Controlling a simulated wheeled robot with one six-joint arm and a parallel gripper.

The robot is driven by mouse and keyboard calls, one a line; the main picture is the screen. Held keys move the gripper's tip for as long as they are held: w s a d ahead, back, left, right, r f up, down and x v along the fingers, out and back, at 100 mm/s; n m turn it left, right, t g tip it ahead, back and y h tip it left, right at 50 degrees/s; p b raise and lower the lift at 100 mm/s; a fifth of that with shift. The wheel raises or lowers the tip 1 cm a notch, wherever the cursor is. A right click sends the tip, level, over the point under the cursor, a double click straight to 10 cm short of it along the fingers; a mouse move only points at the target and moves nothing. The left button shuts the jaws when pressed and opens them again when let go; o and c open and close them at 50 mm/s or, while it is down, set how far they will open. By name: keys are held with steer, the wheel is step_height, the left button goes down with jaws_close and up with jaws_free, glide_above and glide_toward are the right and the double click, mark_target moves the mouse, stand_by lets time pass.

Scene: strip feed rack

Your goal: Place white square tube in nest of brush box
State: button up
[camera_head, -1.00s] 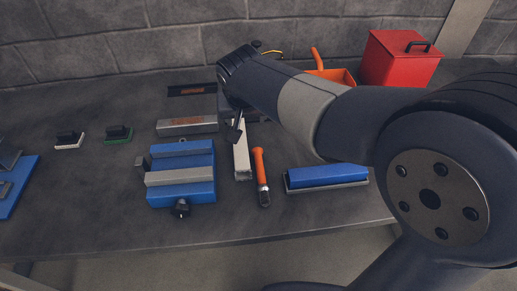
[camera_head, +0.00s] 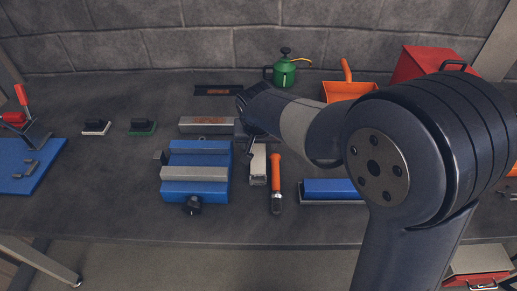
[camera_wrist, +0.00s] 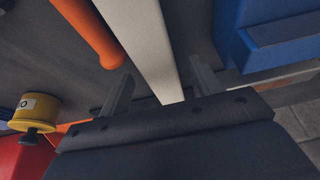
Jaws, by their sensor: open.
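The white square tube (camera_head: 258,168) lies on the bench between a blue vise-like fixture and an orange-handled tool. My gripper (camera_head: 252,146) is over its far end, and the arm hides part of that end. In the wrist view, the pale tube (camera_wrist: 146,45) runs between the two spread fingers of my gripper (camera_wrist: 160,88). The fingers stand apart from its sides; I cannot tell their height over it. I cannot tell for sure which object is the brush box or see its nest.
The blue fixture (camera_head: 196,172) stands left of the tube, the orange-handled tool (camera_head: 277,185) close at its right. A blue block (camera_head: 330,187) is farther right. Two small brushes (camera_head: 142,127) sit at left. A green can (camera_head: 285,72) and orange dustpan (camera_head: 348,90) stand behind.

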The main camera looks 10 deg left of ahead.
steer(key=shift+w+f, duration=0.15)
steer(key=shift+f, duration=0.25)
steer(key=shift+r, duration=0.1)
jaws_close()
stand_by(0.3)
